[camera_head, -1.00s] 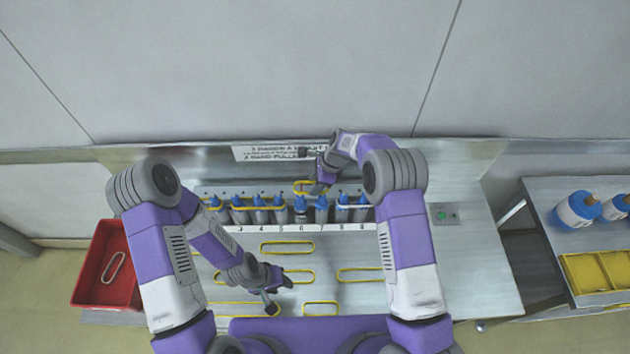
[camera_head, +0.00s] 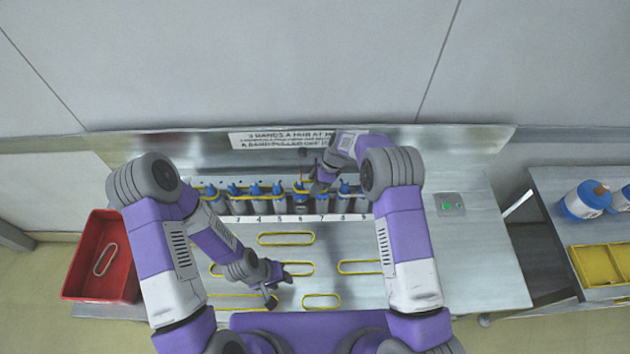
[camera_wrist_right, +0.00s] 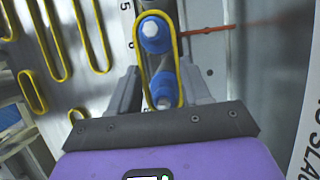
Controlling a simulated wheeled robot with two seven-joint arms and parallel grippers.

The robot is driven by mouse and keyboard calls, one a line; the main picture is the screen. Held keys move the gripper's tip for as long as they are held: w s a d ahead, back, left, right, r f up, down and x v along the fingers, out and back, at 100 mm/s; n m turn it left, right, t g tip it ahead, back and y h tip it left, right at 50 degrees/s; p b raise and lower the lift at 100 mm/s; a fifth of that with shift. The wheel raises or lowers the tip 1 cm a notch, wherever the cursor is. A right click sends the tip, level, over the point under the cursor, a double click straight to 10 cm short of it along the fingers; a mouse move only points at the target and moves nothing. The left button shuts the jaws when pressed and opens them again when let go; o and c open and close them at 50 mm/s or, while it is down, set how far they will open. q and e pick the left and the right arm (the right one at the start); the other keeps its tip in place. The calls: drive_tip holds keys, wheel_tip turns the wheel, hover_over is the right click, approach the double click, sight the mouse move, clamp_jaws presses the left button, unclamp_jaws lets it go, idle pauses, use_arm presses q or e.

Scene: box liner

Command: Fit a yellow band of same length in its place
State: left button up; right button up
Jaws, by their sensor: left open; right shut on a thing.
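A yellow band (camera_wrist_right: 137,55) is held by my right gripper (camera_wrist_right: 160,92), which is shut on it. In the right wrist view its loop surrounds two blue tops (camera_wrist_right: 154,33); I cannot tell whether it is seated or just above them. In the head view my right gripper (camera_head: 316,184) is at the row of blue-topped grey posts, near numbers 6 and 7. Other yellow bands lie on the bench: one behind (camera_head: 287,233), one at right (camera_head: 358,262), one in front (camera_head: 321,296). My left gripper (camera_head: 277,286) is open and empty, low over the bench among the bands.
A red bin (camera_head: 120,285) at the left holds one pale band (camera_head: 105,259). A side table at the right carries blue-and-white containers (camera_head: 582,203) and a yellow tray (camera_head: 600,262). A thin red line (camera_wrist_right: 225,28) extends beside the held band. A sign (camera_head: 280,140) stands behind the posts.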

drive_tip(key=shift+f, duration=0.3)
drive_tip(key=o, duration=1.1)
drive_tip(key=shift+r, duration=0.1)
drive_tip(key=v, duration=0.7)
drive_tip(key=shift+d+r+b, duration=0.15)
drive_tip(key=shift+r+b, duration=0.05)
drive_tip(key=shift+b, duration=0.15)
drive_tip(key=shift+s+f, duration=0.1)
